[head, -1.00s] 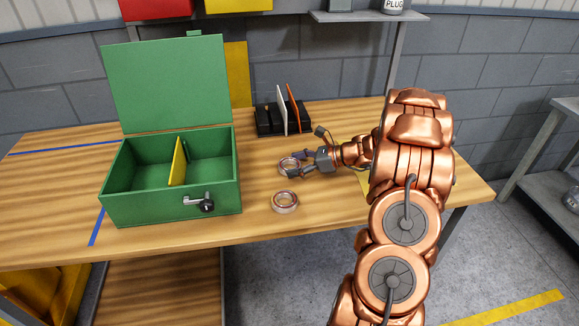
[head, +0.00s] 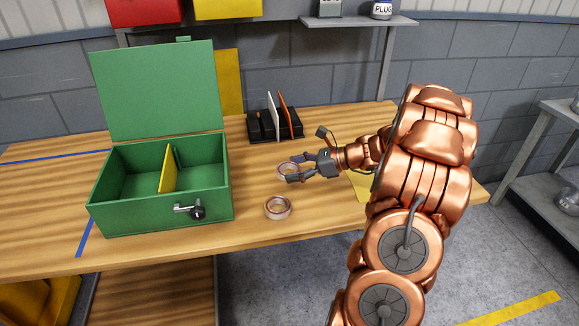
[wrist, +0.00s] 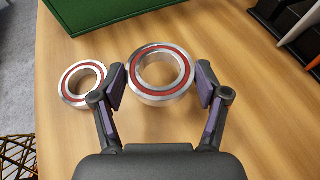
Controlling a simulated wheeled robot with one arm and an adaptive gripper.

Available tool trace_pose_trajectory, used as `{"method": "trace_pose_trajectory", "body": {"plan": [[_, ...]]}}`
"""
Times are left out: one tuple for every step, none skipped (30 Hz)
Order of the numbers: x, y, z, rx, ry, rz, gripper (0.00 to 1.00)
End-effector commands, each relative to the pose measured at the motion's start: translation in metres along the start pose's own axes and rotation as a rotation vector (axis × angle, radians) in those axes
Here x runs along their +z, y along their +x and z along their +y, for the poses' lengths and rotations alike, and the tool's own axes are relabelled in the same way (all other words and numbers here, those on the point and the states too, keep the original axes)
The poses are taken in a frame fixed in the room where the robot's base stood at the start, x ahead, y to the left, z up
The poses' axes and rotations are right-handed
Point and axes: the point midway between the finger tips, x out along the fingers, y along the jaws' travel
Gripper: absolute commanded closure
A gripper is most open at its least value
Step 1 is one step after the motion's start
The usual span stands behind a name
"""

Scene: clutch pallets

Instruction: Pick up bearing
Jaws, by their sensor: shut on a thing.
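One bearing (wrist: 161,75), a silver ring with a red seal, sits between the fingers of my gripper (wrist: 161,85) in the wrist view. The fingers hold it from both sides. In the head view this bearing (head: 287,170) is partly hidden by my gripper (head: 298,169), and it appears at or just above the table top; I cannot tell which. A second, similar bearing (head: 278,207) lies flat on the table nearer the front edge. It also shows in the wrist view (wrist: 83,83), left of my gripper and apart from it.
An open green box (head: 160,222) with a yellow divider (head: 168,170) stands on the wooden table (head: 330,212) at left. A black rack (head: 262,127) with white and orange plates stands behind my gripper. The table between box and bearings is clear.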

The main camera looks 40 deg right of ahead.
Motion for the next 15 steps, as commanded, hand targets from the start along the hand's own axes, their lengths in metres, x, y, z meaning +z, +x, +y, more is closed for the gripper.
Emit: {"method": "trace_pose_trajectory", "body": {"plan": [[-0.001,-0.006,0.008,-0.004,-0.001,-0.003,0.74],[-0.002,-0.011,0.013,-0.006,-0.001,-0.004,0.74],[-0.003,-0.015,0.021,-0.004,0.000,-0.003,0.74],[-0.004,-0.019,0.026,-0.004,0.000,-0.003,0.74],[-0.006,-0.022,0.032,-0.003,-0.001,-0.003,0.74],[-0.007,-0.028,0.038,-0.005,-0.001,-0.003,0.74],[-0.008,-0.032,0.043,-0.005,-0.001,-0.003,0.74],[-0.008,-0.035,0.048,-0.006,-0.002,-0.003,0.74],[-0.009,-0.040,0.055,-0.004,-0.002,-0.002,0.74],[-0.010,-0.043,0.059,-0.005,-0.001,-0.003,0.74],[-0.011,-0.046,0.064,-0.004,0.000,-0.002,0.74],[-0.012,-0.049,0.069,-0.003,0.000,-0.002,0.74],[-0.012,-0.051,0.072,-0.003,0.000,-0.003,0.74],[-0.013,-0.054,0.075,-0.003,0.000,-0.002,0.74],[-0.014,-0.057,0.079,-0.004,-0.001,-0.001,0.74]]}}
